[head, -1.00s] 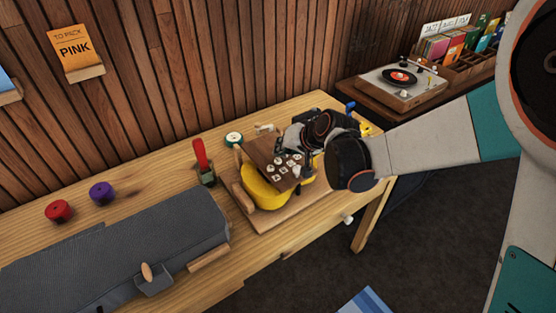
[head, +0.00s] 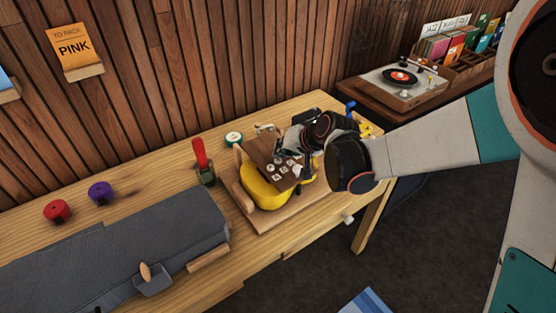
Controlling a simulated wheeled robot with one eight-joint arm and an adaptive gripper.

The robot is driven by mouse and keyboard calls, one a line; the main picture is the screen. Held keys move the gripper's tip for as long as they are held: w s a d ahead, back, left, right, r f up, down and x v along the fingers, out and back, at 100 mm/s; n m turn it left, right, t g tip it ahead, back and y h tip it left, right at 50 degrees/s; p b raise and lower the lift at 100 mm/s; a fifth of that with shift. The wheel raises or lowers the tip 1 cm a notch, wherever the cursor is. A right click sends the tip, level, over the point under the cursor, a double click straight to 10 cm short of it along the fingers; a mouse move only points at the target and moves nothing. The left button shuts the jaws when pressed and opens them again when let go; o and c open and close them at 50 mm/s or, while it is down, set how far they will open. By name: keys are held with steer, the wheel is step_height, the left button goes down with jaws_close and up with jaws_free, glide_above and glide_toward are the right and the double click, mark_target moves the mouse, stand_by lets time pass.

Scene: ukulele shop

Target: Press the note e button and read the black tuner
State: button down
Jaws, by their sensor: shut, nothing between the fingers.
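A brown board (head: 262,152) with several small white buttons (head: 277,177) stands tilted over a yellow ukulele-like body (head: 262,192) on the workbench. The letters on the buttons are too small to read, so I cannot tell which is note e. My gripper (head: 279,157) is shut and empty, pointing down at the upper part of the board and covering some buttons. I cannot tell whether it touches one. I cannot make out the black tuner for certain; a blue clip-like thing (head: 350,106) and a yellow thing (head: 367,129) show behind my wrist.
The body rests on a wooden base (head: 287,211). Beside it stand a red-handled tool (head: 201,155) and a round green-rimmed item (head: 234,138). A grey case (head: 150,235) and red (head: 57,210) and purple (head: 101,192) spools lie left. A turntable (head: 402,83) stands back right.

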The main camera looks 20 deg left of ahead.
mark_target(281, 160)
steer(key=shift+f+b, duration=0.45)
steer(key=shift+f, duration=0.1)
stand_by(0.5)
steer(key=shift+r, duration=0.15)
stand_by(0.3)
steer(key=shift+r+p, duration=0.65)
steer(key=shift+r, duration=0.15)
steer(key=shift+r, duration=0.1)
steer(key=shift+r+p, duration=1.75)
steer(key=shift+r, duration=0.75)
steer(key=shift+d, duration=0.1)
